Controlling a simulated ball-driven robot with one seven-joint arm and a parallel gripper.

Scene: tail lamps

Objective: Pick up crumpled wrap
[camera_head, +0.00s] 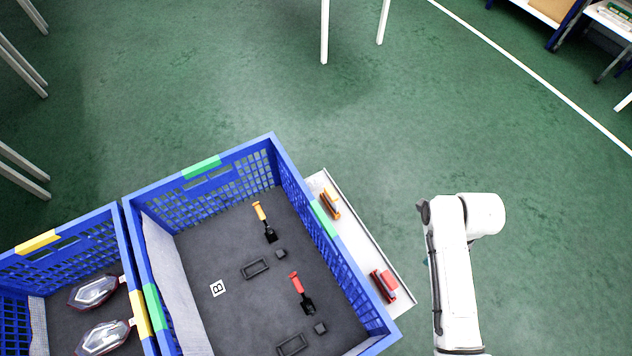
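I cannot make out a clearly crumpled wrap in this view. A pale grey-white sheet (172,275) lies along the left inner wall of the blue crate (205,178); I cannot tell whether it is the wrap. Another pale strip (38,325) shows inside the crate at the far left. My white arm stands at the lower right, over the green floor and to the right of the crate. My gripper's fingers do not show.
The crate's dark floor holds an orange-handled tool (262,216), a red-handled tool (298,284), black frames and small blocks. The left crate (70,222) holds clear lamps (95,291). A white ledge (358,240) bears orange and red parts. Green floor beyond is open, with white table legs.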

